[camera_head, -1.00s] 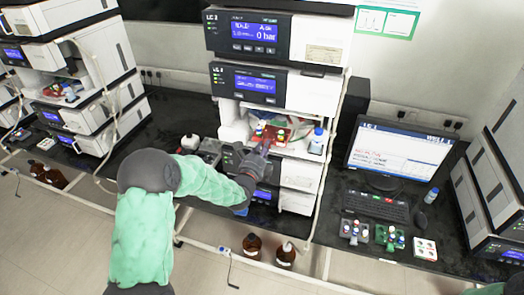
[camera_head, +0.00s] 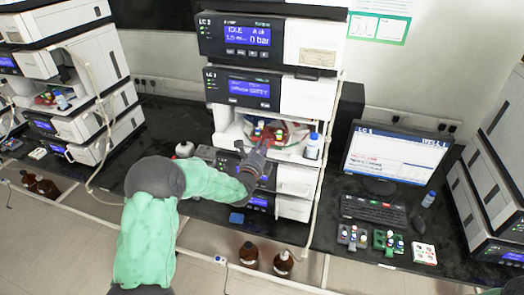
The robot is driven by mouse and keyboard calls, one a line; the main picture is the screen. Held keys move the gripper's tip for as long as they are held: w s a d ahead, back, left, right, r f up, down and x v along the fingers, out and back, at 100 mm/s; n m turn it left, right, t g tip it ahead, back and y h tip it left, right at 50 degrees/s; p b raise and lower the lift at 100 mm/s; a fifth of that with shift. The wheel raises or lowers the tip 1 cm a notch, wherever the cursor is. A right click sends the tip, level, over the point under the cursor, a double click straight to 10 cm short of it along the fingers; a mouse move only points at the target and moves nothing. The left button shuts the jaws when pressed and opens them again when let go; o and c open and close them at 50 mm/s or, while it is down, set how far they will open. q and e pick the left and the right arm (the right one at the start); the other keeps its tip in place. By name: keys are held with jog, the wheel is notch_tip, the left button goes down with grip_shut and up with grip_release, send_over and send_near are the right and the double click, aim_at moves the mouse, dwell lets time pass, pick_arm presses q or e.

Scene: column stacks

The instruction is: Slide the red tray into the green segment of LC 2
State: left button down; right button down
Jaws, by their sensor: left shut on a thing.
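The stack labelled LC 2 (camera_head: 240,40) stands in the middle, with an open bay (camera_head: 228,128) below its two display modules. The small red tray (camera_head: 257,134) is at the bay's mouth, with small coloured items on it. My left gripper (camera_head: 252,147) reaches up to the bay from the front and is shut on the red tray, whose near edge it partly hides. Small red and green patches show inside the bay, but I cannot tell the green segment's borders.
A white bottle with a blue cap (camera_head: 312,146) stands at the bay's right side. Brown bottles (camera_head: 249,254) stand below the bench. A monitor (camera_head: 383,155), keyboard (camera_head: 374,210) and small coloured trays (camera_head: 388,242) are at the right. Another instrument stack (camera_head: 70,70) is at the left.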

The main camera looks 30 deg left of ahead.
dwell(0.7)
pick_arm(q)
jog(key=c, duration=1)
grip_release()
jog(key=shift+o, duration=0.3)
jog(key=o, duration=0.7)
jog(key=shift+o, duration=0.2)
jog(key=shift+f, duration=0.15)
jog(key=shift+d+f, duration=0.15)
jog(key=shift+s+d+r+b, duration=0.1)
jog(key=shift+s+r+b, duration=0.1)
jog(key=shift+s, duration=0.5)
jog(key=shift+s+d+r+b, duration=0.1)
jog(key=shift+s+d+r, duration=0.05)
jog(key=shift+s, duration=0.5)
jog(key=shift+s+d+r+b, duration=0.1)
jog(key=shift+s+r+b, duration=0.1)
jog(key=shift+s, duration=0.5)
jog(key=shift+s+d, duration=0.1)
jog(key=shift+s, duration=0.3)
